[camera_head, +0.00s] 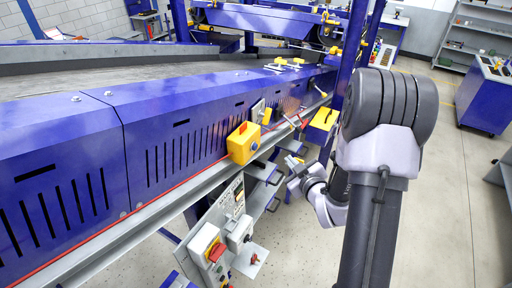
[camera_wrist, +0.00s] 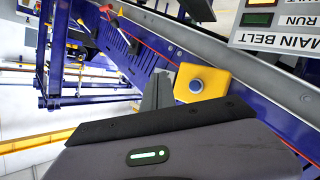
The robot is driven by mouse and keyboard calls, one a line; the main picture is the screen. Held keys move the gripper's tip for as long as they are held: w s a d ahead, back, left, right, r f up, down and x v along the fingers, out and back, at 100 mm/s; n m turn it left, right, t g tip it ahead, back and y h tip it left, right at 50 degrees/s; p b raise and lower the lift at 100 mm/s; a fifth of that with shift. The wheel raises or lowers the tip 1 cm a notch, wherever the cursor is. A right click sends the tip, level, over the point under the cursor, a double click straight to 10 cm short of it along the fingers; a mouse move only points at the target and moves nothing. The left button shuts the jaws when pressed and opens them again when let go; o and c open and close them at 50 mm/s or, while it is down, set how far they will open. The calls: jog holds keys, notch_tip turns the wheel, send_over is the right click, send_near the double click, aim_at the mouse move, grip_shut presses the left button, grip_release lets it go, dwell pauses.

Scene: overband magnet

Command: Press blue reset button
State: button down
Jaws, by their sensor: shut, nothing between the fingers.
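The blue reset button (camera_wrist: 196,86) is round, with a pale ring, on the face of a yellow box (camera_wrist: 213,76) in the wrist view. In the head view the yellow box (camera_head: 241,140) is mounted on the side rail of the blue conveyor, and its button (camera_head: 255,146) shows small on the right face. My gripper (camera_head: 294,186) is below and to the right of the box in the head view, apart from it. In the wrist view the grey fingers of my gripper (camera_wrist: 160,82) are shut and empty, just left of the button in the picture. Contact does not show.
A control panel with a red and yellow switch (camera_head: 213,249) hangs below the rail. A "MAIN BELT" sign (camera_wrist: 276,40) is at the wrist view's top right. Another yellow box (camera_head: 323,119) and black handles (camera_head: 272,177) are near my arm.

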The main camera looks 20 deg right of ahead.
aim_at(255, 147)
jog(key=w+a, duration=0.5)
jog(key=w, duration=0.1)
jog(key=shift+w+a+p, duration=0.3)
jog(key=shift+w+p, duration=0.05)
jog(key=shift+w, duration=0.05)
jog(key=shift+r, duration=0.1)
jog(key=shift+a, duration=0.1)
dwell(1.7)
jog(key=shift+w+a+b, duration=0.2)
jog(key=shift+w+b, duration=0.1)
jog(key=shift+b, duration=0.4)
